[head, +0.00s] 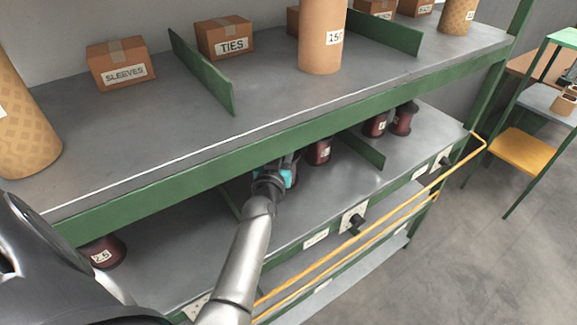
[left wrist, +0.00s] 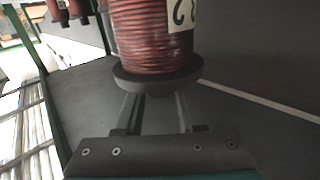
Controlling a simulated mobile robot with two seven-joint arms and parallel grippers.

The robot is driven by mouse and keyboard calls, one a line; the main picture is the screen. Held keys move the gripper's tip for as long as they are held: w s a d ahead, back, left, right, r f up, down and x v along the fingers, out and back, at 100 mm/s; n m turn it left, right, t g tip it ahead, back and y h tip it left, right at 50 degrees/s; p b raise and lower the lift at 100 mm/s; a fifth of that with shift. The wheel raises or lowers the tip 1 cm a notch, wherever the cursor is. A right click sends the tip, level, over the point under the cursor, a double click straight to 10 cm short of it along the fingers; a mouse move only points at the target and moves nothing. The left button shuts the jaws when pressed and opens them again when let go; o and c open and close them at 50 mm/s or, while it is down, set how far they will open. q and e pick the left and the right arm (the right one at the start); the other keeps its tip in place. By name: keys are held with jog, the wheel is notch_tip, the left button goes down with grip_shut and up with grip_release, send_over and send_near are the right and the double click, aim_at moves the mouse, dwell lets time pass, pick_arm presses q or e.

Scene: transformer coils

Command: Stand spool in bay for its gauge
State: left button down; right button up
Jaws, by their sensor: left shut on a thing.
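My left gripper (head: 284,172) reaches into the lower shelf (head: 300,215) under the upper deck's green front beam. In the left wrist view my left gripper (left wrist: 157,112) is shut on a spool (left wrist: 145,38) with dark red wire and a black flange. Its white label is cut off and only partly readable. In the head view this spool is mostly hidden behind the gripper. I cannot tell whether it touches the shelf. Another red spool (head: 319,152) stands just right of it, in the same bay. My right gripper is not in view.
Green dividers (head: 363,151) separate the bays. Two spools (head: 376,124) stand in the right bay, and one spool (head: 104,252) stands at far left. A yellow rail (head: 400,205) runs along the front. Boxes (head: 224,37) and cardboard tubes (head: 322,35) stand on the upper deck.

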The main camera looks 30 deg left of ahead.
pick_arm(q)
jog(key=shift+s+f, duration=0.15)
jog(key=shift+f, duration=0.65)
jog(key=shift+f+b, duration=0.3)
notch_tip(320, 180, down, 3)
jog(key=shift+f+b, duration=0.15)
jog(key=shift+b, duration=0.55)
jog(key=shift+f, duration=0.3)
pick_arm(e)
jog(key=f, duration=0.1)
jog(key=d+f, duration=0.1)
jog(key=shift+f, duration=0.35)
pick_arm(q)
jog(key=c, duration=0.9)
grip_release()
jog(key=shift+f, duration=0.25)
jog(key=shift+c, duration=0.2)
jog(key=o, duration=0.4)
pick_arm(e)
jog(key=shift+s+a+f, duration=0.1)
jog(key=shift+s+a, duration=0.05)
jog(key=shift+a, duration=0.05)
pick_arm(q)
jog(key=shift+r, duration=0.1)
